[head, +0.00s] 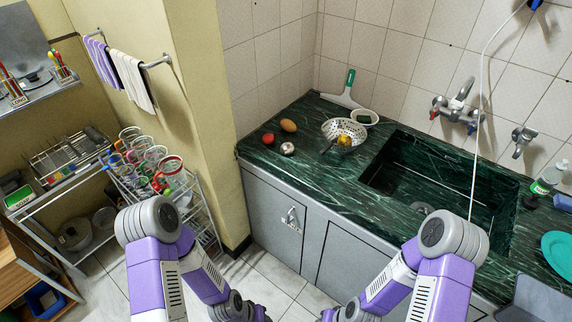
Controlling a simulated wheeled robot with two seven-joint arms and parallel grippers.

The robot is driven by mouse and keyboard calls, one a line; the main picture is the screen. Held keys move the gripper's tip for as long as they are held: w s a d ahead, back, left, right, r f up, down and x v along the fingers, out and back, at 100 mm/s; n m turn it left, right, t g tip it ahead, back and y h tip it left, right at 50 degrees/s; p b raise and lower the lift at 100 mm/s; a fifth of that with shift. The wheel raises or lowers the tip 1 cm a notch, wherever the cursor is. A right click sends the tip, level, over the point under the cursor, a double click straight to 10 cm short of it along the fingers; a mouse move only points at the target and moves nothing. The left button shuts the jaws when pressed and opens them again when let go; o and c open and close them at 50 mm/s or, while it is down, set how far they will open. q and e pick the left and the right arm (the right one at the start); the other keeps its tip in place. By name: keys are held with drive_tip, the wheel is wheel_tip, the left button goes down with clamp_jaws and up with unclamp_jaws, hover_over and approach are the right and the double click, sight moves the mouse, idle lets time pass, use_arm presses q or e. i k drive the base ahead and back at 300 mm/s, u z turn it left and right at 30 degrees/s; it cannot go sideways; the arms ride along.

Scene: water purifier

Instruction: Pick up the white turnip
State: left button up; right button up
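A small whitish round thing (287,148), which looks like the white turnip, lies on the dark green marble counter (315,170) near its front left edge. A red tomato-like thing (268,139) lies just left of it, and a brown egg-shaped thing (289,125) lies behind it. My two purple and grey arms come in at the bottom, below and in front of the counter. Both grippers are out of view below the frame, so whether they are open or shut does not show.
A metal colander (344,132) with something yellow in it stands right of the turnip. Behind are a small bowl (364,117) and a green-handled squeegee (345,90). The sink (435,180) opens to the right. A rack of cups (155,165) stands left, beyond a wall corner.

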sight(287, 148)
drive_tip(key=z, duration=0.05)
drive_tip(key=k, duration=0.8)
drive_tip(key=u, duration=1.05)
drive_tip(key=i, duration=1.35)
drive_tip(key=z, duration=0.65)
